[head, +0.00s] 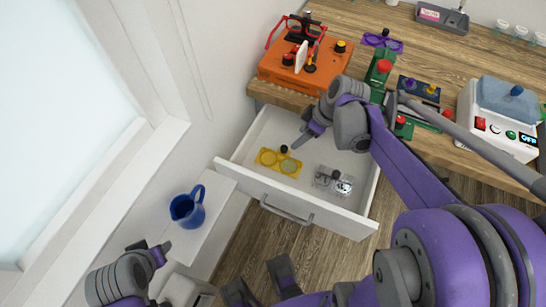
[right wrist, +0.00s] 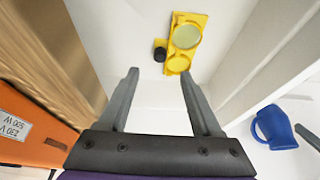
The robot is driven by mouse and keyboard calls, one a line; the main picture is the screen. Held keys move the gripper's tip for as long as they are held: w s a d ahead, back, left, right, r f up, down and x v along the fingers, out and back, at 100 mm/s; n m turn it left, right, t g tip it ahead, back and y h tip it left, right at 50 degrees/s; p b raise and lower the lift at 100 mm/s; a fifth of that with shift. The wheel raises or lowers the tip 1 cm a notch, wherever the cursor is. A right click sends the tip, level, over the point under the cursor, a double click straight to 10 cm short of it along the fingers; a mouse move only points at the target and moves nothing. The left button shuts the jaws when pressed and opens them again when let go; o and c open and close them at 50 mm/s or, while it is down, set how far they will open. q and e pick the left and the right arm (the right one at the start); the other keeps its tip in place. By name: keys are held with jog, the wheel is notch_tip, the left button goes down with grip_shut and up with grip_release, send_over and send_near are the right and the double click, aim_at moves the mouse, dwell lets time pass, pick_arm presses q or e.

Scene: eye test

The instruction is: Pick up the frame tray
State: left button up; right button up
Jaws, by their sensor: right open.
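My right gripper (head: 303,134) is above the drawer, near the yellow tray's far side. In the right wrist view its fingers (right wrist: 160,76) are apart with nothing between them, clear of the tray. My left gripper (head: 153,250) is at the lower left, below the blue jug; its jaw opening is unclear.
A clear tray (head: 333,181) with a dark knob lies right of the yellow one. The drawer's walls surround both. An orange box (head: 305,80) stands on the wooden counter (head: 400,55) behind. A blue jug (head: 187,208) stands on a white surface left of the drawer.

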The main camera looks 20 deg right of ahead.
aim_at(285, 148)
jog(key=x, duration=0.4)
jog(key=shift+s+d+f+b, duration=0.1)
jog(key=shift+s+d+b, duration=0.1)
jog(key=shift+b, duration=0.15)
jog(key=x, duration=0.4)
jog(key=b+x, duration=0.1)
jog(key=x, duration=0.1)
jog(key=shift+w+a+r, duration=0.3)
jog(key=shift+w+a, duration=0.05)
jog(key=shift+a, duration=0.05)
grip_shut()
